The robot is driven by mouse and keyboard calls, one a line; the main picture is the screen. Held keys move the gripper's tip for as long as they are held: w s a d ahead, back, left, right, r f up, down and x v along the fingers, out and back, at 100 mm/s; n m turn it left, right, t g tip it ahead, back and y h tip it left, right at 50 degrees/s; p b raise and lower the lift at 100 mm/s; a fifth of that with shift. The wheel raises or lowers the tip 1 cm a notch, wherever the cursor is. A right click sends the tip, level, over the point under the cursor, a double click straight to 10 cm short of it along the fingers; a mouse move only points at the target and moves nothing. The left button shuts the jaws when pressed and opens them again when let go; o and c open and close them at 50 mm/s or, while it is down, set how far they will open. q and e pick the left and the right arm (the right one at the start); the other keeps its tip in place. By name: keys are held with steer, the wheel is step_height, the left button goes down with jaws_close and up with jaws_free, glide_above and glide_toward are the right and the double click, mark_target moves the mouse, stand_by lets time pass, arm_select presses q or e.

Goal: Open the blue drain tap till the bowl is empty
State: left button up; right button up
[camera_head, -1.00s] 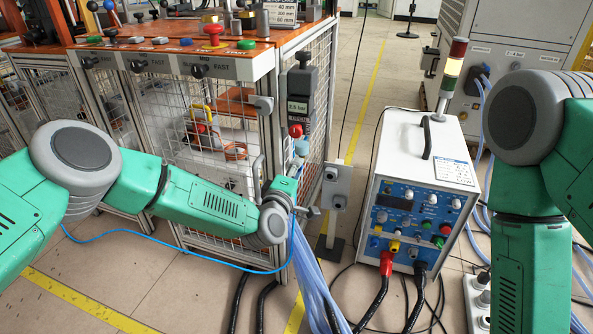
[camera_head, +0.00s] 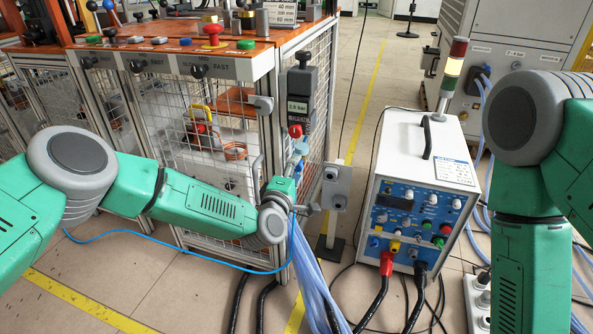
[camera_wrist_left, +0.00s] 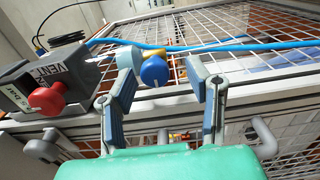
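The blue drain tap (camera_wrist_left: 154,72) is a round blue knob at the end of the pale blue bowl (camera_wrist_left: 128,58), under the grey unit marked VENT (camera_wrist_left: 50,72). My left gripper (camera_wrist_left: 160,80) is open, with its two fingers spread on either side of the tap. The tap is nearer the left finger in the wrist view; I cannot tell whether they touch. The water level in the bowl cannot be made out. My right gripper is out of view.
The grey unit (camera_head: 300,100) with a small display and a red knob (camera_head: 295,131) hangs on the bench's mesh side. A grey post (camera_head: 335,188) and the white heater cabinet (camera_head: 423,185) stand to the right. A blue hose (camera_wrist_left: 210,46) crosses behind the tap.

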arm_select(q)
steer(key=shift+d+r, duration=0.1)
steer(key=shift+s, duration=0.2)
steer(key=v, duration=1.1)
steer(key=shift+s, duration=0.25)
